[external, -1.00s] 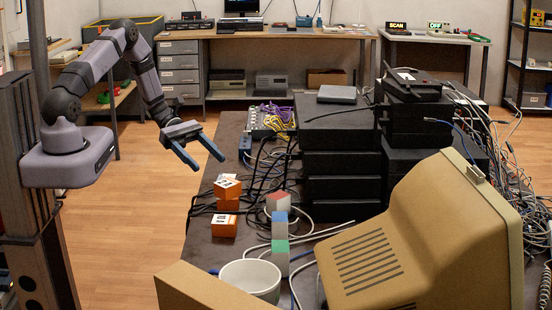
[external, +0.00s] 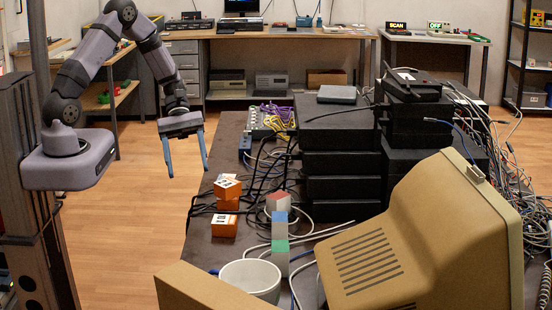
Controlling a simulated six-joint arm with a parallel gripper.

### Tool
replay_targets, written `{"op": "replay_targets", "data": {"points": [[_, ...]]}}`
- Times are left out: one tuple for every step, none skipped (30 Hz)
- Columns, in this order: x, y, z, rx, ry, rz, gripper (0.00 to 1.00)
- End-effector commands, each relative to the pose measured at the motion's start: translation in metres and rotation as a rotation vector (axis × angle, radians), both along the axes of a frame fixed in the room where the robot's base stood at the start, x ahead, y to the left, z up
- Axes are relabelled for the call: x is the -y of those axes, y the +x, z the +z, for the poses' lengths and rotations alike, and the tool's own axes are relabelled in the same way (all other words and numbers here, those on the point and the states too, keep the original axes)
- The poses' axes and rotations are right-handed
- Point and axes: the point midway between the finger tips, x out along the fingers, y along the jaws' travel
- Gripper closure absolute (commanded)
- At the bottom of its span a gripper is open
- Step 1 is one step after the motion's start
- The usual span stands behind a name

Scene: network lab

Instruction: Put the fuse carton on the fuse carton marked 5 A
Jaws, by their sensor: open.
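Small orange cartons with white labels stand near the table's left edge. An upper orange carton (external: 228,187) sits at the back, with orange just below it. A front orange carton (external: 224,225) stands nearer the camera. The labels are too small to read, so I cannot tell which is marked 5 A. My gripper (external: 187,172) is open and empty, fingers pointing down. It appears above and to the left of the cartons, apart from them.
Grey blocks with red, blue and green tops (external: 280,225) stand right of the cartons. A white bowl (external: 250,278), a beige monitor (external: 425,240) and stacked black boxes (external: 342,160) crowd the table. Cables (external: 265,165) lie behind the cartons.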

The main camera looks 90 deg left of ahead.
Motion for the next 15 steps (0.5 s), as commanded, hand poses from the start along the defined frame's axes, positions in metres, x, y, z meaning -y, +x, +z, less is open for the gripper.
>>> {"op": "replay_targets", "data": {"points": [[0.024, -0.008, 0.006, 0.015, 0.084, -0.15, 0.35], [0.035, -0.015, 0.007, 0.024, 0.132, -0.234, 0.35], [0.047, -0.024, 0.009, 0.042, 0.197, -0.35, 0.35], [0.056, -0.031, 0.01, 0.058, 0.245, -0.436, 0.35], [0.063, -0.037, 0.011, 0.077, 0.293, -0.523, 0.35], [0.071, -0.046, 0.013, 0.106, 0.355, -0.637, 0.35], [0.076, -0.052, 0.014, 0.13, 0.4, -0.722, 0.35], [0.081, -0.057, 0.016, 0.156, 0.444, -0.804, 0.35], [0.085, -0.063, 0.017, 0.192, 0.499, -0.912, 0.35], [0.088, -0.067, 0.019, 0.221, 0.537, -0.987, 0.35], [0.091, -0.071, 0.02, 0.25, 0.574, -1.06, 0.35], [0.094, -0.075, 0.022, 0.288, 0.618, -1.151, 0.35], [0.095, -0.077, 0.023, 0.316, 0.649, -1.213, 0.35], [0.097, -0.079, 0.024, 0.343, 0.677, -1.27, 0.35], [0.099, -0.08, 0.026, 0.378, 0.71, -1.339, 0.35]]}}
